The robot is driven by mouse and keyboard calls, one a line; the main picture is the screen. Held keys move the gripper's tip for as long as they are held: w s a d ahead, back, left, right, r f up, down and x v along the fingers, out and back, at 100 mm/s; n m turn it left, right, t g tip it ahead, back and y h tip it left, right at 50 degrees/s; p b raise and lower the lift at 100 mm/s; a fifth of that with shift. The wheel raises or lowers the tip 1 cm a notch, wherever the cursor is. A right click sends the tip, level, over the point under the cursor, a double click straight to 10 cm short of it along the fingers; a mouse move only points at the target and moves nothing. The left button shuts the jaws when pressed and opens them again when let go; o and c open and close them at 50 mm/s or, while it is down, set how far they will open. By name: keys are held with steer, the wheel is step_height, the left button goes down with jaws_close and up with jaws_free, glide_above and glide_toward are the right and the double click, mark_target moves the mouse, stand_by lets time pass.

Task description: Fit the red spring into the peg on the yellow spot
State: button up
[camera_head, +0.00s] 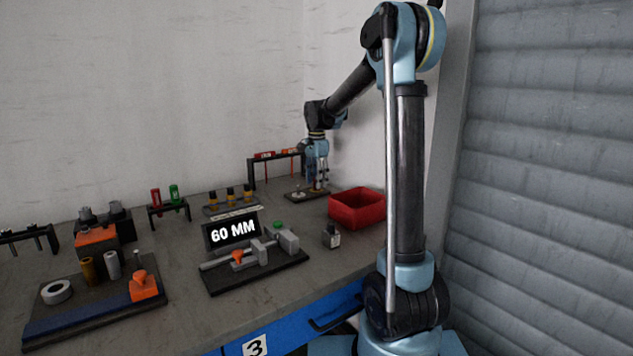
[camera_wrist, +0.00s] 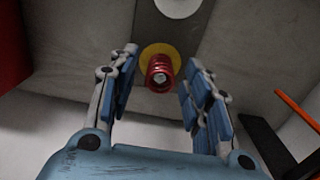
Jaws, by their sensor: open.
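In the wrist view, the red spring (camera_wrist: 159,74) stands around a grey peg (camera_wrist: 161,78), whose end shows in the middle of the coil. Behind them is the yellow spot (camera_wrist: 149,52) on a dark plate (camera_wrist: 196,30). My gripper (camera_wrist: 162,58) is open, with one blue-padded finger on each side of the spring and a visible gap to both. In the head view, my gripper (camera_head: 317,186) points down over the small dark plate (camera_head: 298,197) at the back of the bench. The spring is too small to make out there.
A white round spot (camera_wrist: 178,6) lies on the same plate. A red bin (camera_head: 357,208) stands just right of the plate. A dark rack (camera_head: 251,173) with red and orange tools stands behind it. A 60 MM display (camera_head: 232,231) and a clamp fixture stand nearer the front.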

steer(key=shift+r, duration=0.1)
step_height(320, 180, up, 12)
stand_by(0.5)
steer(key=shift+f, duration=0.2)
